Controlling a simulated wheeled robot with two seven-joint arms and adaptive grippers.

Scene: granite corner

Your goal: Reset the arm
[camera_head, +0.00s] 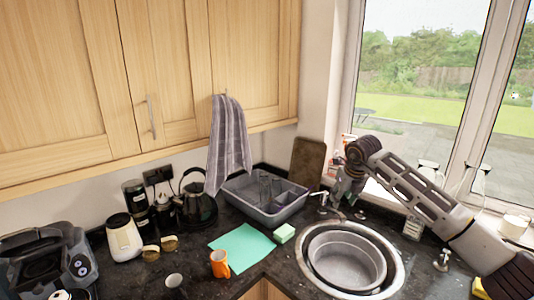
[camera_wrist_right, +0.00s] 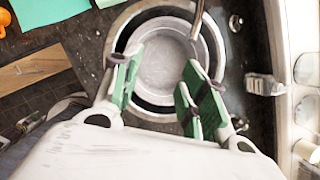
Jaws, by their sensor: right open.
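My right arm (camera_head: 420,195) comes in from the right in the head view and reaches over the back of the sink. My right gripper (camera_head: 338,200) hangs behind the round sink (camera_head: 395,278). In the right wrist view my right gripper (camera_wrist_right: 165,75) is open, with green pads on both fingers and nothing between them. Beyond the fingers lies a grey round bowl (camera_wrist_right: 160,62) inside the sink; the bowl also shows in the head view (camera_head: 348,258). The faucet (camera_wrist_right: 198,22) shows close to the fingers in the wrist view. My left gripper is not in view.
A grey dish tub (camera_head: 268,213) stands left of the gripper. A green sponge (camera_head: 284,233), teal cloth (camera_head: 243,247) and orange mug (camera_head: 219,263) lie on the dark counter. A brown board (camera_head: 307,164) leans at the corner. Window frame (camera_head: 486,100) is behind my arm.

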